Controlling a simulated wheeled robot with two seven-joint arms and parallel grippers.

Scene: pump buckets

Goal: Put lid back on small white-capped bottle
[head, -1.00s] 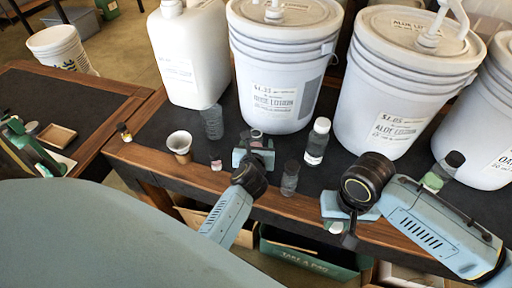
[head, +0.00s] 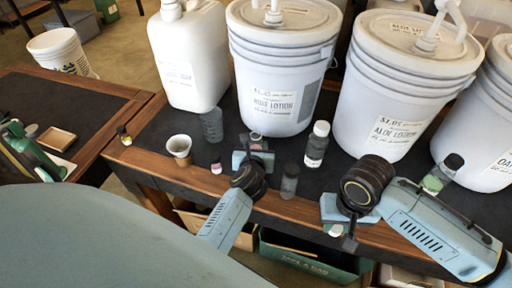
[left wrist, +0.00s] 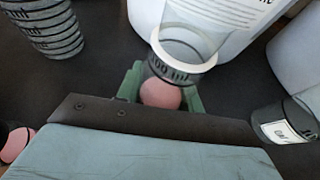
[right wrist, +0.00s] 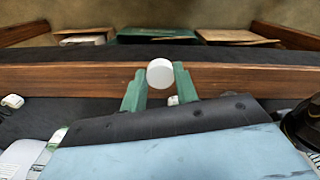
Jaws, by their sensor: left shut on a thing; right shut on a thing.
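In the head view this bottle is mostly hidden by the gripper, in front of the middle bucket. My right gripper (right wrist: 160,84) is shut on a round white lid (right wrist: 160,73), held between its green fingertips. In the head view the lid (head: 335,230) shows at the table's front edge, to the right of the left gripper and apart from the bottle.
A paper cup (head: 180,147), clear cup (head: 211,125) and tiny pink bottle (head: 216,167) stand left. White lotion buckets (head: 283,70) line the back. A wooden edge (right wrist: 80,78) borders the table.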

